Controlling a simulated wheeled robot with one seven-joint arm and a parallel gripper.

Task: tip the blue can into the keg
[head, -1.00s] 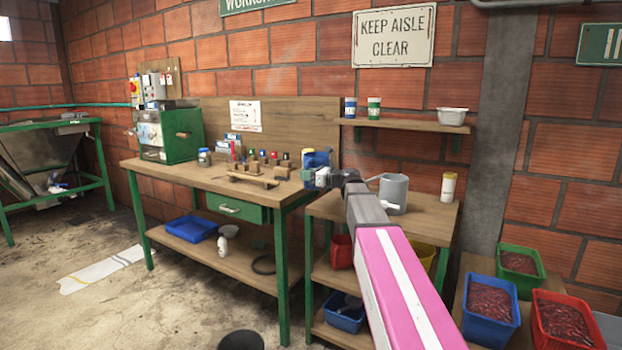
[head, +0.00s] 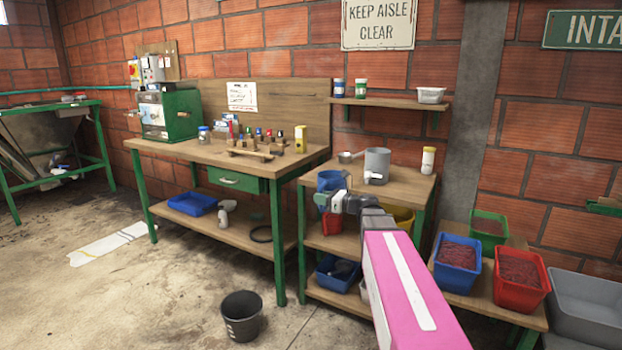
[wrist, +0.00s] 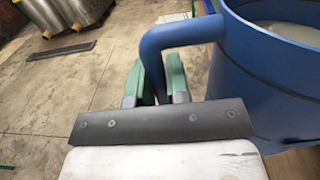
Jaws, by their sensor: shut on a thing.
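The blue can (head: 331,181) hangs from my gripper (head: 324,200) in front of the side table's left edge and looks upright. In the wrist view, the green fingers of my gripper (wrist: 160,80) are shut on the handle of the blue can (wrist: 222,75). Pale liquid shows inside the can. A grey cylindrical vessel with a white tap, seemingly the keg (head: 376,163), stands on the side table, behind and right of the can. The can is apart from it. The inside of the keg is hidden.
A small pan (head: 348,156) sits beside the keg, and a yellow-and-white jar (head: 428,160) stands at its right. A wall shelf (head: 390,102) is above. The workbench (head: 185,149) is at left. A black bucket (head: 242,318) stands on the open floor.

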